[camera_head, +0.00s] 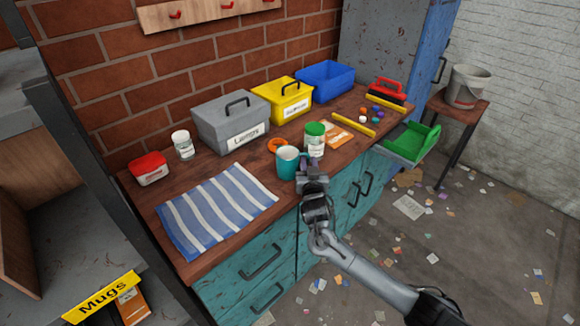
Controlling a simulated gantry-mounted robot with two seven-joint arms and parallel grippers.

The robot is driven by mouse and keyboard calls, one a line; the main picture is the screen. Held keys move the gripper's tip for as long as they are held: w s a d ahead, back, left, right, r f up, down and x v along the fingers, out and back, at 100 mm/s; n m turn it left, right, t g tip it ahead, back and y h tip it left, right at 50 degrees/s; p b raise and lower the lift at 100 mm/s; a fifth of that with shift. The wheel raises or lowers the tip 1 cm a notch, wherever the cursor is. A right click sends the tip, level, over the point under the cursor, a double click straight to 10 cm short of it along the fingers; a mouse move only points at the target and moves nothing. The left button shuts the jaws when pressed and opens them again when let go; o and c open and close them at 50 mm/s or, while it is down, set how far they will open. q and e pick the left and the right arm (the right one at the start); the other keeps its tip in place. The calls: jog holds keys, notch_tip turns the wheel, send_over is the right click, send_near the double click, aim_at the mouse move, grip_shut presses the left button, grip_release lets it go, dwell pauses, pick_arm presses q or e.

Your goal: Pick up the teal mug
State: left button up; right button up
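The teal mug (288,164) stands upright near the front edge of the wooden worktop, its pale inside facing up. My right gripper (308,175) is close to the mug's right side, at the worktop's front edge. From this angle I cannot tell whether its fingers touch the mug or its handle, or how far apart they are. The gripper hides the area just right of the mug. My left gripper is not in view.
A green-lidded jar (314,142) stands just behind and right of the mug. An orange ring (277,146) lies behind it. A striped cloth (217,208) lies to the left. Grey (231,122), yellow (283,100) and blue (325,80) bins line the back.

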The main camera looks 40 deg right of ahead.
jog(key=shift+a, duration=0.1)
jog(key=shift+c, duration=0.3)
grip_shut()
jog(key=shift+r, duration=0.1)
